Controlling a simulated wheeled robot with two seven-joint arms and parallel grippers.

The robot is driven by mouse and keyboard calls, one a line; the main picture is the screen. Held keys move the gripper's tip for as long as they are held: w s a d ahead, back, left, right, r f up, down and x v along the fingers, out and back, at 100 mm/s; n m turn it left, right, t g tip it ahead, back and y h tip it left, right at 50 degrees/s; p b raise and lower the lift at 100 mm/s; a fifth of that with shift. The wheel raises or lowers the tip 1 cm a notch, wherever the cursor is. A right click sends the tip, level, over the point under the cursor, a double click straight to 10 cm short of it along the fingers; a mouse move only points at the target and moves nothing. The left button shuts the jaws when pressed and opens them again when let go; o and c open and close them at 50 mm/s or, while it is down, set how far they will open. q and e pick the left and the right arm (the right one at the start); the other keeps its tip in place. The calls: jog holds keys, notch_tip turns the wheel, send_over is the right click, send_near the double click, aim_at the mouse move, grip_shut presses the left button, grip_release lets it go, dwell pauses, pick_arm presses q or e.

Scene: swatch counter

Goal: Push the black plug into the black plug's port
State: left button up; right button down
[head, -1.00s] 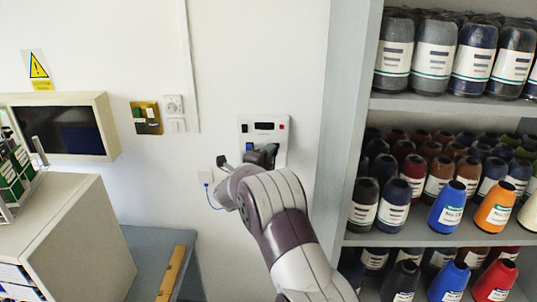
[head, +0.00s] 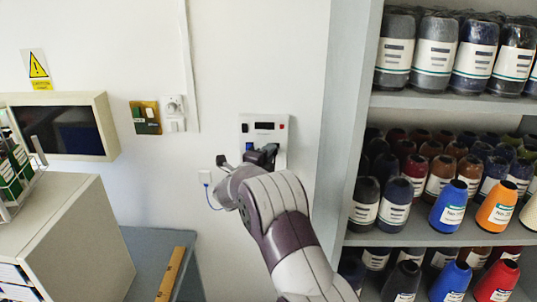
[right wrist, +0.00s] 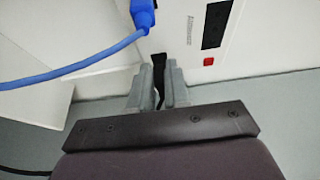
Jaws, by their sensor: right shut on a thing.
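My right gripper (head: 264,155) is in front of the lower part of a white wall panel (head: 246,127). In the right wrist view its grey fingers (right wrist: 157,88) are shut on the black plug (right wrist: 158,64), a thin dark piece showing between and just beyond the fingertips. In the head view the gripper and arm hide the plug. The port cannot be made out, and I cannot tell whether the plug touches the panel. My left gripper is not in view.
A shelf of yarn cones, with a grey side (head: 345,120), stands right. A cabinet (head: 85,235) stands left.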

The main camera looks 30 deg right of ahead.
jog(key=shift+b, duration=0.45)
dwell(0.7)
jog(key=shift+b, duration=0.4)
jog(key=shift+w+d, duration=0.25)
jog(key=shift+w, duration=0.2)
dwell(0.3)
jog(key=c, duration=1)
grip_release()
